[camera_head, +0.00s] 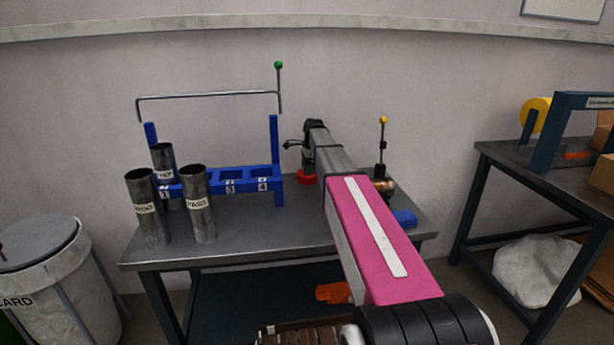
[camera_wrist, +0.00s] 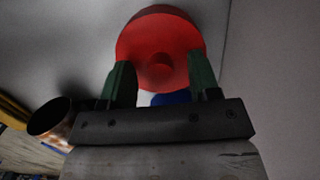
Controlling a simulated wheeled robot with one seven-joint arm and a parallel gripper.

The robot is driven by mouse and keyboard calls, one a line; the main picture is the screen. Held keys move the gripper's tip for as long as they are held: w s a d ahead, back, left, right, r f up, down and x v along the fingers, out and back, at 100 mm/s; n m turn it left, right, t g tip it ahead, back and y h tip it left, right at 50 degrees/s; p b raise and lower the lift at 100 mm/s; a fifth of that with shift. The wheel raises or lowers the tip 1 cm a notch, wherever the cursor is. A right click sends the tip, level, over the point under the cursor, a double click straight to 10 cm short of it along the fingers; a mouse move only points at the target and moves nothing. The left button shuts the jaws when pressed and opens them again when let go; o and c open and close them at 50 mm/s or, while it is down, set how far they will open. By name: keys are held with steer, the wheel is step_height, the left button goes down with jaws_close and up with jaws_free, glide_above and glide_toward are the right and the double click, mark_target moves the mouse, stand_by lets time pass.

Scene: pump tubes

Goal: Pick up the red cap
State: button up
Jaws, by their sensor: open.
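The red cap (camera_head: 306,178) is on the grey table, right of the blue rack, partly hidden by my arm. In the wrist view the cap (camera_wrist: 150,35) is a round red disc with a small central knob. My gripper (camera_head: 307,162) is at the cap in the head view. In the wrist view my gripper (camera_wrist: 160,63) has its two green fingers apart, with the near part of the cap and its knob between the tips. I cannot tell whether the fingers touch the cap.
Metal tubes (camera_head: 197,205) stand at the blue rack (camera_head: 278,150) with numbered slots on the left. A yellow-knobbed lever (camera_head: 383,120) and a blue block (camera_head: 404,218) are right of my arm. A copper-coloured open cylinder (camera_wrist: 50,118) shows at left in the wrist view.

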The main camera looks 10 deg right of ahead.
steer(key=c, duration=1)
steer(key=shift+r, duration=0.1)
